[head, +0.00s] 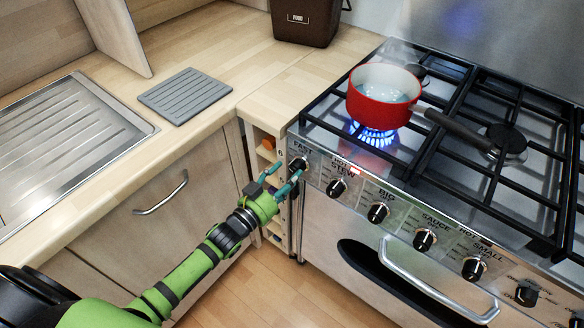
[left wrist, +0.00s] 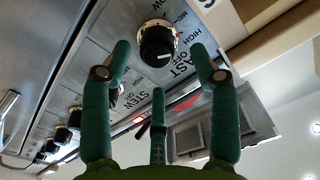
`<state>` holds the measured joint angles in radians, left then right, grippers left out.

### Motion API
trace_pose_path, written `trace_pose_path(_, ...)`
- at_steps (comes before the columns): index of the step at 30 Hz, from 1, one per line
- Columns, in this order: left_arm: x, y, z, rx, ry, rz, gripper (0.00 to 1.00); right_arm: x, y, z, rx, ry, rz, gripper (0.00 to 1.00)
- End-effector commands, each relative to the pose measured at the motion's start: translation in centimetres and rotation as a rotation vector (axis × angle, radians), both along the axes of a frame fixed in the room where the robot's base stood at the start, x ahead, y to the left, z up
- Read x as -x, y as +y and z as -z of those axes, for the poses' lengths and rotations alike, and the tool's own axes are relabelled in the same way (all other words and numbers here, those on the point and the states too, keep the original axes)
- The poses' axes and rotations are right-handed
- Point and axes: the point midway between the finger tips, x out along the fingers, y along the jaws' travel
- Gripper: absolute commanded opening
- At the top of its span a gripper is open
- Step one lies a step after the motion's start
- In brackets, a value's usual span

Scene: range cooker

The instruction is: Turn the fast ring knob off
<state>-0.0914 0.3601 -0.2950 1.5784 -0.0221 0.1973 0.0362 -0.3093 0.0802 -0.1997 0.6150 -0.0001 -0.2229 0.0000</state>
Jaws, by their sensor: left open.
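The fast ring knob (head: 298,164) is a black knob at the left end of the cooker's front panel, under the label FAST. In the left wrist view the knob (left wrist: 157,45) has a white pointer mark and sits ahead of the fingertips. My left gripper (head: 281,178) is open in front of it. Its green fingers also show in the left wrist view (left wrist: 159,70), spread on either side of the knob with a visible gap. I cannot tell whether any finger touches it. A blue flame (head: 374,134) burns on the front left ring. My right gripper is not in view.
A red pot (head: 381,108) with liquid stands over the flame, its dark handle pointing right. Several other knobs, such as the stew knob (head: 337,188), line the panel. An oven handle (head: 430,285) sticks out below. A grey mat (head: 185,96) lies on the counter.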

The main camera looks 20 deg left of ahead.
Motion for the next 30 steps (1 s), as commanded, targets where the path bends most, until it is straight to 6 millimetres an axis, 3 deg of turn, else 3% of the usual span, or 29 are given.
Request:
trace_pose_path(6,-2.6,-1.0,0.0,0.001,0.001,0.0,0.61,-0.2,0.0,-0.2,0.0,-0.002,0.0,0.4)
trace_pose_path(17,-3.2,-1.2,0.1,0.0,0.003,0.0,0.61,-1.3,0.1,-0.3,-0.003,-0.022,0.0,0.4)
trace_pose_path(20,-3.2,-1.2,0.1,0.0,0.003,-0.001,0.25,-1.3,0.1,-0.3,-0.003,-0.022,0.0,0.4)
trace_pose_path(21,-3.2,-1.2,0.1,0.0,0.003,-0.001,0.09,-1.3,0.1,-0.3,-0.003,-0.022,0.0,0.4)
trace_pose_path(30,-3.2,-1.2,-0.1,-0.007,-0.005,0.0,0.05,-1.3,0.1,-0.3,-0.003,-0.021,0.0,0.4)
